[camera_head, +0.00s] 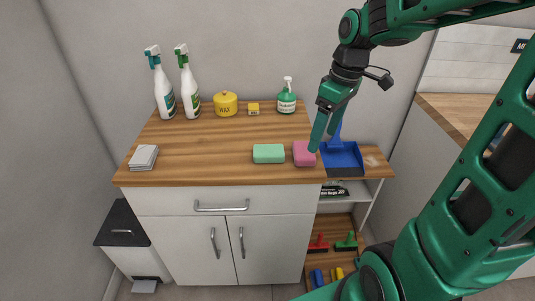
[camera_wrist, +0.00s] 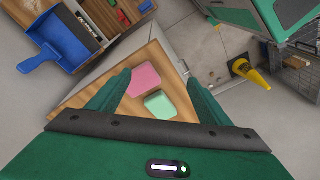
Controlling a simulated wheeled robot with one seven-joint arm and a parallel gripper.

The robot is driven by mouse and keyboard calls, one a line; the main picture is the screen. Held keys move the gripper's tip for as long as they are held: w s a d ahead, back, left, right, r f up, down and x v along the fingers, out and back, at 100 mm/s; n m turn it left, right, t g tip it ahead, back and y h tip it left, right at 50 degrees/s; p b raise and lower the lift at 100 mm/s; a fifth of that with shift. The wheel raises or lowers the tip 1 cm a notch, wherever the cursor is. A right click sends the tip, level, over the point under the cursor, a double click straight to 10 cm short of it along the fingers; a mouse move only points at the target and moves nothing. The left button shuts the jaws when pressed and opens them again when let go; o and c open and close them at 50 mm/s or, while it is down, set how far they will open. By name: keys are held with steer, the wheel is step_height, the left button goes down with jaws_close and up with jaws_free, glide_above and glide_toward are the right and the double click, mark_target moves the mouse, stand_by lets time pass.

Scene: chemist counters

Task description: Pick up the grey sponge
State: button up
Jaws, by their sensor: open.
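A pale grey-white stacked block (camera_head: 143,157), perhaps cloths, lies at the counter's front left, far from my gripper. A pink sponge (camera_head: 304,153) and a green sponge (camera_head: 268,153) lie side by side near the front right edge. My gripper (camera_head: 321,143) is open and points down by the pink sponge. In the wrist view, the pink sponge (camera_wrist: 144,79) and green sponge (camera_wrist: 160,105) show between the spread fingers (camera_wrist: 158,80); nothing is held.
A blue dustpan (camera_head: 342,158) lies to the right. The counter's middle (camera_head: 205,140) is clear.

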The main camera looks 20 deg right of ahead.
steer(key=w+a+n+y, duration=0.1)
steer(key=w+a+n, duration=0.7)
steer(key=w, duration=0.2)
glide_above(270, 149)
steer(key=s, duration=0.1)
steer(key=f, duration=0.2)
steer(key=d+f, duration=0.1)
steer(key=f, duration=0.1)
steer(key=shift+f, duration=0.4)
steer(key=shift+d+x, duration=0.2)
steer(key=shift+x, duration=2.95)
steer(key=shift+w, duration=0.2)
steer(key=c, duration=1.2)
